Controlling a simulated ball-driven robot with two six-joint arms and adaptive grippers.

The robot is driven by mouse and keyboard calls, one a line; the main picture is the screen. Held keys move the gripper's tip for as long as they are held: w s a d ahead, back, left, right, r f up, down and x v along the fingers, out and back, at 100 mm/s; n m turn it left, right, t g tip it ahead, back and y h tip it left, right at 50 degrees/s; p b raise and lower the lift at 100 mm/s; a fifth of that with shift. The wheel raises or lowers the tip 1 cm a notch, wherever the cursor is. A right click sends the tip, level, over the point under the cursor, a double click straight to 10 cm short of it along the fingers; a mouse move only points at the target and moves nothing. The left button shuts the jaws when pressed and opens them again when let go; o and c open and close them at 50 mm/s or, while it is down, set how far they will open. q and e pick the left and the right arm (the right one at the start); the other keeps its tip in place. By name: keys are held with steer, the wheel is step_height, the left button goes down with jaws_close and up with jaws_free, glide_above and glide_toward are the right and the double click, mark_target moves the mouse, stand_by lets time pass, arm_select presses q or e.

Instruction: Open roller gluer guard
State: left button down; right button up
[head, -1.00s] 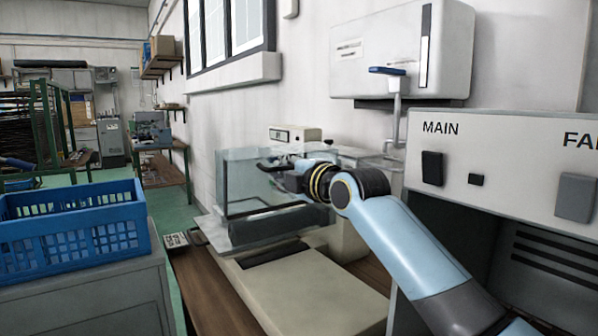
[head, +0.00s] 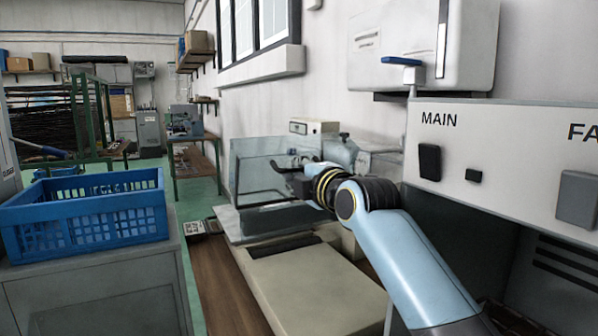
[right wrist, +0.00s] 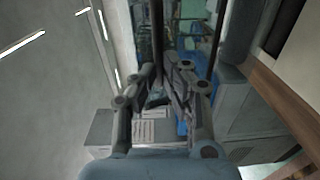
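The roller gluer (head: 300,285) stands on a wooden bench, with a cream body and a dark slot. Its clear guard (head: 255,160) is a glass-like box with dark edges, standing upright over the rollers, which show only dimly through it. My right gripper (head: 284,166) is at the guard's upper right part, its dark fingers apart. In the right wrist view my right gripper (right wrist: 168,75) has its fingertips apart, with a dark bar in line with the gap beyond them. Whether the fingers touch the guard cannot be told. My left gripper is not in view.
A grey panel marked MAIN (head: 500,155) stands close at the right, beside my right arm. A blue crate (head: 85,215) sits on a grey cabinet (head: 100,290) at the left. A white wall box (head: 420,45) hangs above.

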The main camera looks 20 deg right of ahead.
steer(key=o, duration=0.5)
steer(key=shift+w+f+g, duration=0.15)
steer(key=shift+w+f, duration=0.05)
steer(key=shift+f, duration=0.35)
steer(key=shift+w+f+g, duration=0.15)
steer(key=shift+f, duration=0.35)
steer(key=shift+r, duration=0.1)
steer(key=s+r, duration=0.1)
steer(key=s, duration=0.6)
steer(key=shift+s+d, duration=0.3)
